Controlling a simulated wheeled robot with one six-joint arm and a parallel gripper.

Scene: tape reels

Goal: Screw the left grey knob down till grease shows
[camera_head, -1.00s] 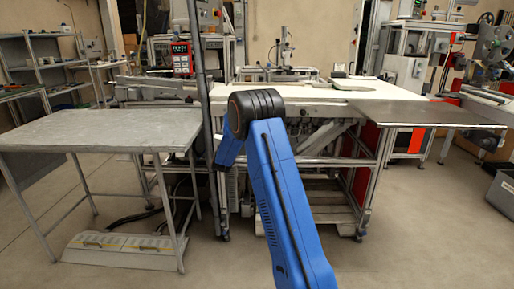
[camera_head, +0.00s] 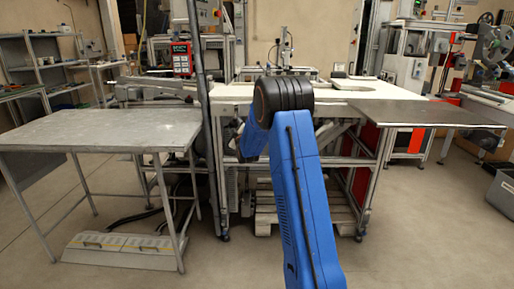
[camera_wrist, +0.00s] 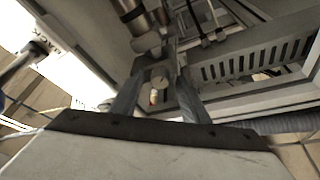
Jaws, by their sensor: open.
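In the wrist view my gripper (camera_wrist: 160,84) is open, with one finger on each side of a small round grey knob (camera_wrist: 158,76). The knob lies between the fingertips in the picture, and I cannot tell whether either finger touches it. A small whitish part with a reddish mark (camera_wrist: 154,97) shows just below the knob. I cannot tell whether grease shows or whether this is the left of several knobs. In the head view my gripper is hidden behind my blue arm, and the knob is not visible.
A larger metal cylinder (camera_wrist: 133,18) and a slotted grey panel (camera_wrist: 255,58) are close to the fingers in the wrist view. In the head view a metal table (camera_head: 100,130) stands left of the machine bench (camera_head: 330,90).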

